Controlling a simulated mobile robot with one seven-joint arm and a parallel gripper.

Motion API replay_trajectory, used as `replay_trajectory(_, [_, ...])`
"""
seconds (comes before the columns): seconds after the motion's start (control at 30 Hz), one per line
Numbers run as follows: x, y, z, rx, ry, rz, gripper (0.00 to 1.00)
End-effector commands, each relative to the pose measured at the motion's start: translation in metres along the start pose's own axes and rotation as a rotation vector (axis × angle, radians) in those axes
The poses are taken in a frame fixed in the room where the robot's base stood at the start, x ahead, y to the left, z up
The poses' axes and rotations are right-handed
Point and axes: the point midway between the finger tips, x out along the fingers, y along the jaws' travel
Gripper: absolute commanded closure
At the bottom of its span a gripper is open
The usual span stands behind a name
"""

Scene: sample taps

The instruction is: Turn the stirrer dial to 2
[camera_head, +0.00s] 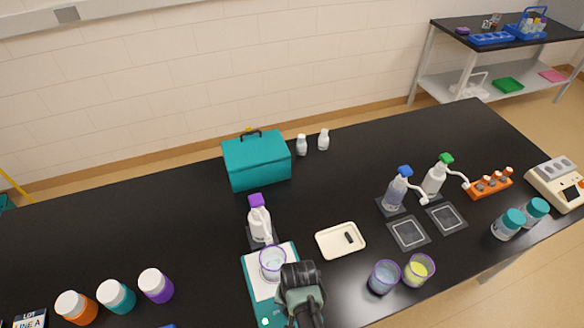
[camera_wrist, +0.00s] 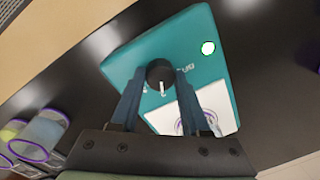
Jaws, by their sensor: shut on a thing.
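The teal stirrer (camera_head: 252,290) sits at the front middle of the black bench, with a white top plate and a beaker (camera_head: 272,263) with a purple rim on it. In the wrist view, the stirrer (camera_wrist: 120,63) has a dark round dial (camera_wrist: 160,74) with a white pointer line that points towards my gripper. My gripper (camera_wrist: 157,82) has its two fingers on either side of the dial and is shut on it. In the head view my gripper hides the dial. The scale numbers around the dial are not readable. A lit green-white spot (camera_wrist: 208,48) shows near one stirrer corner.
A purple-capped dispenser bottle (camera_head: 260,222) stands just behind the stirrer. A white tray (camera_head: 340,241) with a small dark item lies to its right, and two beakers (camera_head: 384,277) (camera_head: 419,270) stand at the front right.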

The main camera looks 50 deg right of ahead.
Motion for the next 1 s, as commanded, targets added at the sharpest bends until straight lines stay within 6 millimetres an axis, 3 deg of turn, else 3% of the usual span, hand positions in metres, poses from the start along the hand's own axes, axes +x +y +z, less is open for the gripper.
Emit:
replay_trajectory(0.3, [-0.001,-0.001,-0.002,0.0,0.005,-0.003,1.0])
replay_trajectory(0.33, [-0.001,-0.001,-0.002,0.0,0.005,-0.003,0.49])
replay_trajectory(0.47, [-0.001,-0.001,-0.001,-0.001,0.004,-0.002,0.26])
replay_trajectory(0.8, [-0.002,0.0,-0.001,-0.001,0.002,-0.001,0.24])
replay_trajectory(1.0, [-0.018,0.0,-0.001,-0.001,0.004,-0.002,0.24])
